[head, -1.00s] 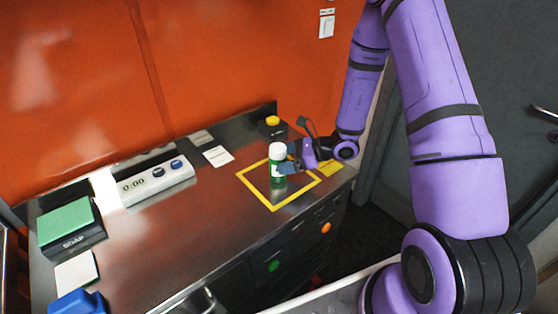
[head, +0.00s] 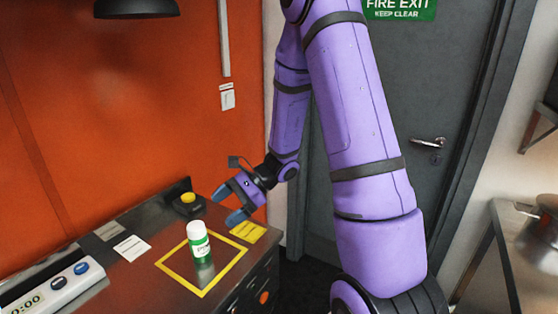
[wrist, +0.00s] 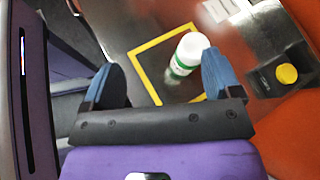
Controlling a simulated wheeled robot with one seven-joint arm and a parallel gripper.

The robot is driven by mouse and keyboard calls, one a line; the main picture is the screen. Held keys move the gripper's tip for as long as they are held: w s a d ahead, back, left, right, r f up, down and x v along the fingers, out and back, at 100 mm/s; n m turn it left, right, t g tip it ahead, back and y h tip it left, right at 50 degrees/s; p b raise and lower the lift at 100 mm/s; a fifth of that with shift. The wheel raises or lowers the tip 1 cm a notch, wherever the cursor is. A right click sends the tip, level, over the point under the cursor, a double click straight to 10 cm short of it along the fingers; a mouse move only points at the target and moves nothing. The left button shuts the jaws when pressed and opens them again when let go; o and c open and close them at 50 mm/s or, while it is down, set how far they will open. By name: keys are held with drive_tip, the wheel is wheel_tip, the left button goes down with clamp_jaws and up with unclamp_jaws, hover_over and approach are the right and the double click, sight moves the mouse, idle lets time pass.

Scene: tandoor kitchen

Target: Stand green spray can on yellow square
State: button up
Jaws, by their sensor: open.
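The green spray can (head: 200,243), with a white top, stands upright inside the yellow square (head: 177,273) outlined on the metal counter. It also shows in the wrist view (wrist: 186,55), within the yellow outline (wrist: 142,73). My gripper (head: 229,204) is open and empty, with blue fingertips, above and to the right of the can in the head view. It is apart from the can. In the wrist view the can lies beyond the two open fingers (wrist: 160,82).
A yellow button on a dark box (head: 188,203) sits behind the square. A white card (head: 132,248) and a timer (head: 57,289) are to the left. A yellow label (head: 248,231) lies at the counter's right end. A grey door (head: 400,110) stands behind my arm.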

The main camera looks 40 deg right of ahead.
drive_tip(key=s+r+n+t+h, duration=0.2)
drive_tip(key=s+r+n+h, duration=1)
drive_tip(key=s+r+n, duration=0.5)
drive_tip(key=s+r, duration=0.5)
drive_tip(key=r, duration=0.1)
drive_tip(key=shift+d+n, duration=0.15)
drive_tip(key=shift+n, duration=0.25)
drive_tip(key=shift+s, duration=0.15)
